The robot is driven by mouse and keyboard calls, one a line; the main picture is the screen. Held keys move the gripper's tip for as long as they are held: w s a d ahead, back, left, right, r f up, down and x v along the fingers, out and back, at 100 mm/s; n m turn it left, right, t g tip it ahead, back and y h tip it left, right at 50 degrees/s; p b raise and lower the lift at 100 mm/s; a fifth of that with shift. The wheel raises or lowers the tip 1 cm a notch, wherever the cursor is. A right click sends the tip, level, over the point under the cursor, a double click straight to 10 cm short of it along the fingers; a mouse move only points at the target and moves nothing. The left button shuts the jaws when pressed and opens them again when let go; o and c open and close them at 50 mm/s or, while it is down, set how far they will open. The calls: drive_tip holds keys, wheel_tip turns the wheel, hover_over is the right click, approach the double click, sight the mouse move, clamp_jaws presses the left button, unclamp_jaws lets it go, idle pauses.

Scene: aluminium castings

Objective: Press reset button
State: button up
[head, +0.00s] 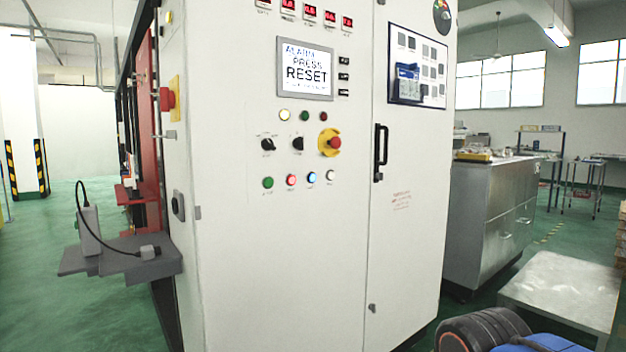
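A white control cabinet (235,240) fills the middle of the head view. Its screen (306,69) reads "ALARM PRESS RESET". Below is a row of round buttons: green (268,183), red (291,181), blue (312,179) and white (330,176). The blue one looks lit. Their labels are too small to read, so I cannot tell by text which is reset. Above them are two black selector switches (268,144) and a red emergency stop (334,143) on a yellow plate. Nothing covers the buttons. My gripper is not in view.
A grey shelf (120,262) with a cabled box juts out at the cabinet's left side. A black door handle (380,152) stands out right of the buttons. A metal cabinet (490,220) and a low grey table (560,290) are at right. Green floor is open at left.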

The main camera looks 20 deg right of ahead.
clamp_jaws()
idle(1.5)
